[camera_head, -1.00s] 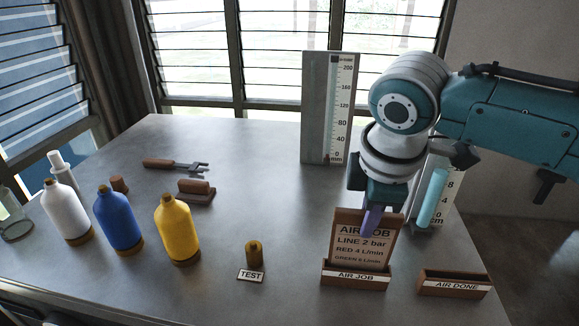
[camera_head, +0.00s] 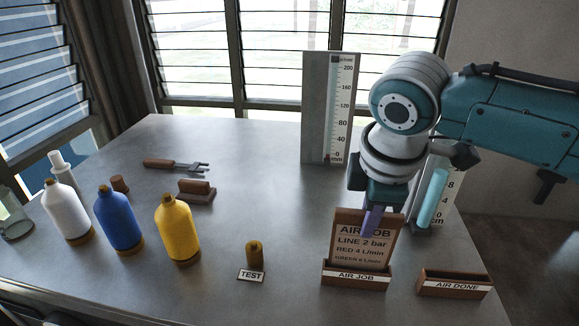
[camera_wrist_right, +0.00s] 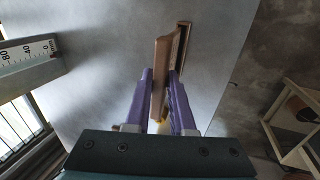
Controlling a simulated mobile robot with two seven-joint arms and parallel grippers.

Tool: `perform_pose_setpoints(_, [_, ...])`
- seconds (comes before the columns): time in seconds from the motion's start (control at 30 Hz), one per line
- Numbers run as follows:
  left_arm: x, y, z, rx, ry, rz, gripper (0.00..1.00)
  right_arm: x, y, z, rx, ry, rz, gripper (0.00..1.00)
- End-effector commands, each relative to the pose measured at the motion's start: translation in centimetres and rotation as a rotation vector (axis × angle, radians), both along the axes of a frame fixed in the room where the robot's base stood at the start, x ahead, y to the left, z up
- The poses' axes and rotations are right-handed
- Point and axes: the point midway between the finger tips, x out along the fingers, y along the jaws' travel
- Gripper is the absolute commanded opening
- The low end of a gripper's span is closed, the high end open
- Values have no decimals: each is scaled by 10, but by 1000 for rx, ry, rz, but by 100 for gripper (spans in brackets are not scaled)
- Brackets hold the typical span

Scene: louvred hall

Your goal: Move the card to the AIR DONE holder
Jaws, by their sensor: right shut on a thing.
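The card (camera_head: 362,243), a brown-edged board reading AIR JOB, LINE 2 bar, RED and GREEN, stands upright in the AIR JOB holder (camera_head: 356,277). My right gripper (camera_head: 372,220) is shut on the card's top edge from above. In the right wrist view its purple fingers (camera_wrist_right: 161,95) lie on both sides of the brown card (camera_wrist_right: 160,68). The AIR DONE holder (camera_head: 454,284) is to the right of the AIR JOB holder and looks empty. My left gripper is out of view.
A white gauge board (camera_head: 328,108) stands behind, and a cyan tube gauge (camera_head: 433,195) stands behind the gripper. White, blue and yellow bottles (camera_head: 177,230) stand at left. A small brown piece (camera_head: 254,255) stands at the TEST label. The table's middle is clear.

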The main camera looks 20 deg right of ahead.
Motion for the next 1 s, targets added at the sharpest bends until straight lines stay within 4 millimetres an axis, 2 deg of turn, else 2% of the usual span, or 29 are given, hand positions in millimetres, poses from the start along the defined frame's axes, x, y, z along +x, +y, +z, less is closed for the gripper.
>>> perform_pose_setpoints(0.43, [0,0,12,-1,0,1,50,2,-1,12,-3,-5,-1,0])
perform_pose_setpoints(0.63, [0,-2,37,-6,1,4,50,2,-1,40,-3,-7,-1,0])
perform_pose_setpoints(0.7, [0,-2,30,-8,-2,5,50,3,-1,43,-3,-11,-1,0])
perform_pose_setpoints(1.0, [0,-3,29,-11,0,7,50,2,-1,82,-2,-8,0,0])
